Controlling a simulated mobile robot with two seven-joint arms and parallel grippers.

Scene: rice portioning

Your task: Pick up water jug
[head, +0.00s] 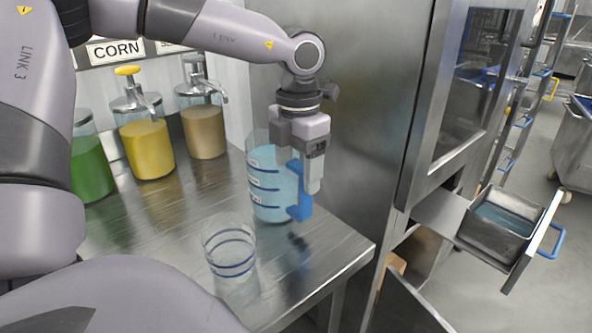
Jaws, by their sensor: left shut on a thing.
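The water jug (266,181) is a clear jug with blue level lines, bluish water and a blue handle (298,207). It is upright over the right part of the metal table. My left gripper (312,185) comes down from above at the jug's right side and is shut on its blue handle. The fingertips partly cover the handle. I cannot tell whether the jug's base touches the table. My right gripper is not in view.
A clear cup with blue bands (230,249) stands near the table's front edge (330,282). Pump jars with green (90,165), yellow (147,148) and tan (205,130) contents stand at the back left. A steel cabinet (365,110) rises at right, beside an open drawer holding a metal pan (500,222).

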